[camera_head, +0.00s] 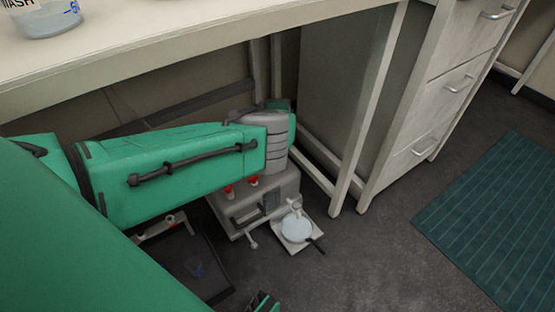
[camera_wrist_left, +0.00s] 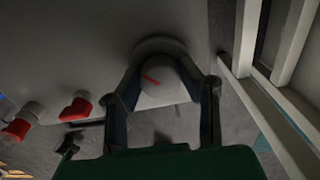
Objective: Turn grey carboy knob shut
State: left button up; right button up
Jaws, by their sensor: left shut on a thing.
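A rounded grey knob (camera_wrist_left: 168,92) with a red mark line sits between the fingers of my left gripper (camera_wrist_left: 164,78) in the left wrist view. The gripper is shut on it, one finger on each side. The red line slants up to the left. In the head view my left arm reaches under the bench over a grey unit (camera_head: 285,184), and the arm hides the knob and fingertips. A small green and black part at the bottom edge looks like my right gripper (camera_head: 263,302); its fingers cannot be made out.
Two red knobs (camera_head: 241,187) are on the grey unit, also beside my gripper in the wrist view (camera_wrist_left: 76,108). A white tray with a round pale dish (camera_head: 297,228) lies on the floor. A bench leg (camera_head: 362,120) and drawers (camera_head: 440,90) stand to the right.

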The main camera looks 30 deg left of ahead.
pick_arm(q)
jog(key=m, duration=0.4)
jog(key=shift+w+d+m, duration=0.1)
jog(key=shift+d+m, duration=0.15)
jog(key=shift+m, duration=2.05)
jog(key=o, duration=1.1)
jog(key=shift+a+r, duration=0.1)
